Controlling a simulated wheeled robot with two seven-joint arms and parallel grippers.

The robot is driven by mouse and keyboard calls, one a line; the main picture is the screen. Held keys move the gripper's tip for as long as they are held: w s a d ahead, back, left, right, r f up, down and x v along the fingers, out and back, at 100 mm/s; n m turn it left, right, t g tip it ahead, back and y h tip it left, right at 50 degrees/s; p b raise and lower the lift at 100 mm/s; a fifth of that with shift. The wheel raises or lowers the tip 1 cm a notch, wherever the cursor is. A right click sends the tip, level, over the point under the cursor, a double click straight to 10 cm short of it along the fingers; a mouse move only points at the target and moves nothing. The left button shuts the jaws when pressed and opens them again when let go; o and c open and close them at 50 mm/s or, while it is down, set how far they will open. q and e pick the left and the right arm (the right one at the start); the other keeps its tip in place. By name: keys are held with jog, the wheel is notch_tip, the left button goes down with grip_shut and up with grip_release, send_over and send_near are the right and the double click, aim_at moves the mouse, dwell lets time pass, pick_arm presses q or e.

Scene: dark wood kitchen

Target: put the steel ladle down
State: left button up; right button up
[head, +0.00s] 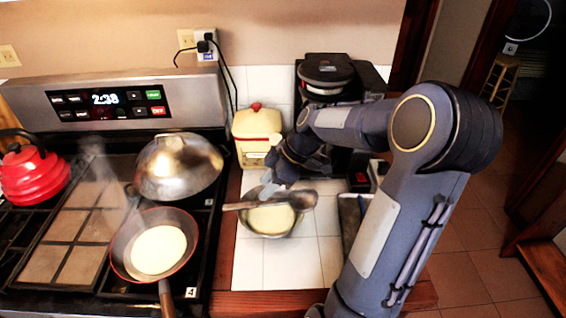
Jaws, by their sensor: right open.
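The steel ladle (302,200) is above the bowl of pale batter (268,232), its scoop to the right and its handle pointing left. I cannot tell whether it rests on the bowl's rim or sits just over it. My right gripper (268,188) is open, just behind the ladle's handle and very close to it. Whether its fingers touch the handle is unclear. My left gripper is not in view.
On the stove at left are a frying pan (118,258) with a pale pancake, a domed lid (180,168) and a red kettle (33,175). A cream canister (257,125) and a dark coffee maker (328,75) stand behind. White tiles (290,265) in front are clear.

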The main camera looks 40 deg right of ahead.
jog(key=v, duration=0.9)
jog(key=s+a+f+m, duration=0.2)
jog(key=s+a+m, duration=0.4)
jog(key=a, duration=0.3)
jog(key=s+a+f+m+t+h, duration=0.1)
jog(key=s+a+f+m, duration=0.1)
jog(key=s+a+m, duration=0.3)
jog(key=s+a, duration=0.4)
jog(key=shift+s+f+m+b, duration=0.2)
jog(key=shift+f+m+b, duration=0.2)
